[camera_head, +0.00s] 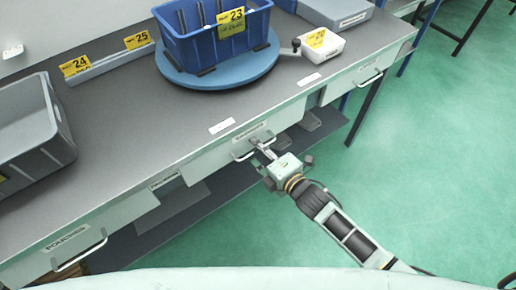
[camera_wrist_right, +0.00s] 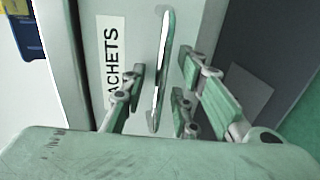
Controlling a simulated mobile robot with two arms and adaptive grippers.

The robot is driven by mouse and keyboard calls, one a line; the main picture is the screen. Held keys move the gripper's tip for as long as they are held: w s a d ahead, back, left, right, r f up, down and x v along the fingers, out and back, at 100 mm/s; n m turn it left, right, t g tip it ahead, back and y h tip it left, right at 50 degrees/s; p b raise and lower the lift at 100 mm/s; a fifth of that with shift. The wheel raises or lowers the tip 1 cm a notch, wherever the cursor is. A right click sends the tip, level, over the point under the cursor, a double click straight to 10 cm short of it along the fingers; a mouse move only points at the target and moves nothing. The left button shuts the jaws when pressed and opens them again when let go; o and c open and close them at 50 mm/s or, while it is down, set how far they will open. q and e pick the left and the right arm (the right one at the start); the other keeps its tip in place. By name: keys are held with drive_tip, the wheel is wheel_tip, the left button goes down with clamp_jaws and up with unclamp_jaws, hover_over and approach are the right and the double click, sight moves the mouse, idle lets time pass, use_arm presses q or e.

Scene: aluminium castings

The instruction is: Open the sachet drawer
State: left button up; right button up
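The sachet drawer (camera_head: 213,160) is a pale drawer front under the grey worktop, labelled SACHETS in the right wrist view (camera_wrist_right: 90,45). Its bow-shaped metal handle (camera_wrist_right: 161,70) stands out from the front. My right gripper (camera_head: 262,149) is at this handle. In the right wrist view its fingers (camera_wrist_right: 158,84) are apart, on either side of the handle, with gaps showing between the pads and the bar. The drawer looks about level with the neighbouring fronts; I cannot tell a small gap. My left gripper is not in view.
A pouches drawer (camera_head: 75,245) is at the lower left and another drawer (camera_head: 355,80) at the right. On the worktop (camera_head: 150,110) are a blue bin (camera_head: 205,45) on a round turntable (camera_head: 180,75), a grey crate (camera_head: 62,140) and a white box (camera_head: 322,45).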

drive_tip(key=shift+c, duration=0.5)
clamp_jaws()
